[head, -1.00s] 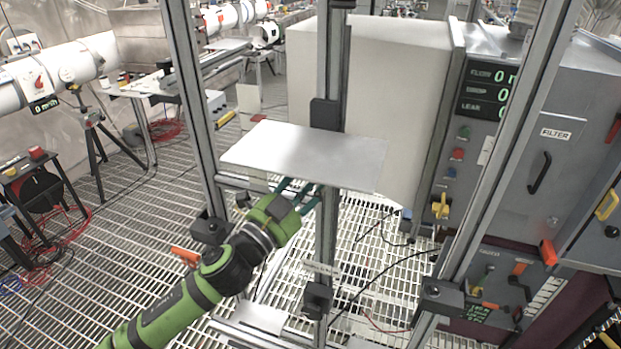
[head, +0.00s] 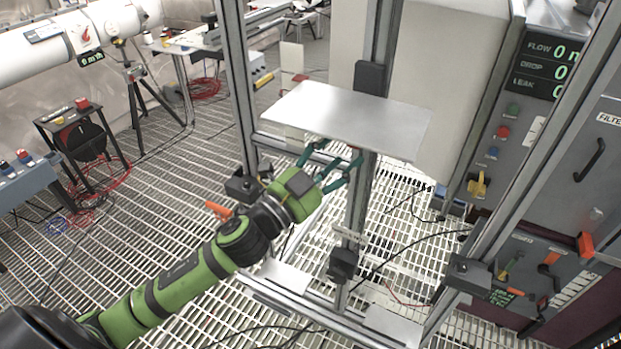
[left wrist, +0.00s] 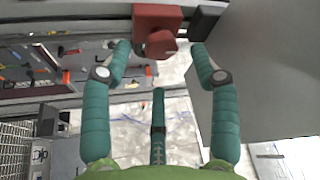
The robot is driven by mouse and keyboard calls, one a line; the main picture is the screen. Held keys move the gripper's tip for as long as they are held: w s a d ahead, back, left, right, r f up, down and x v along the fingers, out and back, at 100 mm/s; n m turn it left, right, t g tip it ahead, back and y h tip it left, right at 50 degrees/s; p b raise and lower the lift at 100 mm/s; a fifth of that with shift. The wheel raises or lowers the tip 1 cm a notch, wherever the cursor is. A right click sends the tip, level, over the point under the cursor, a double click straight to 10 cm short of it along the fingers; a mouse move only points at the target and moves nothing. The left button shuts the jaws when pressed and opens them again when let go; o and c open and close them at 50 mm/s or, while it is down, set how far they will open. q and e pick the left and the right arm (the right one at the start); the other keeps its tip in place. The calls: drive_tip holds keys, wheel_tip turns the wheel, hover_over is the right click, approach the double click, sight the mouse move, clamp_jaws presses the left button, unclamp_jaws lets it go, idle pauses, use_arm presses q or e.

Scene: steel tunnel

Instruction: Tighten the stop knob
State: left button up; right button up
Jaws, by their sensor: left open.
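The stop knob (left wrist: 161,44) is a red knob below a red block (left wrist: 157,17) at the top middle of the left wrist view. In the head view I cannot make it out; the flat metal plate (head: 345,117) covers the area above my fingers. My left gripper (head: 338,166) is just below the plate, beside the upright rail. Its teal fingers are spread apart. In the left wrist view the fingertips of the left gripper (left wrist: 160,50) stand on either side of the knob, with visible gaps. My right gripper is in neither view.
Metal frame posts stand left (head: 237,90) and right (head: 535,150) of the plate. A black block (left wrist: 205,23) sits beside the red block. An orange handle (head: 218,209) projects near the left post. A grey cabinet (head: 560,150) with a display stands at right.

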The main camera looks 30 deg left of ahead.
use_arm(q)
drive_tip(key=v, duration=0.8)
drive_tip(key=shift+s, duration=0.2)
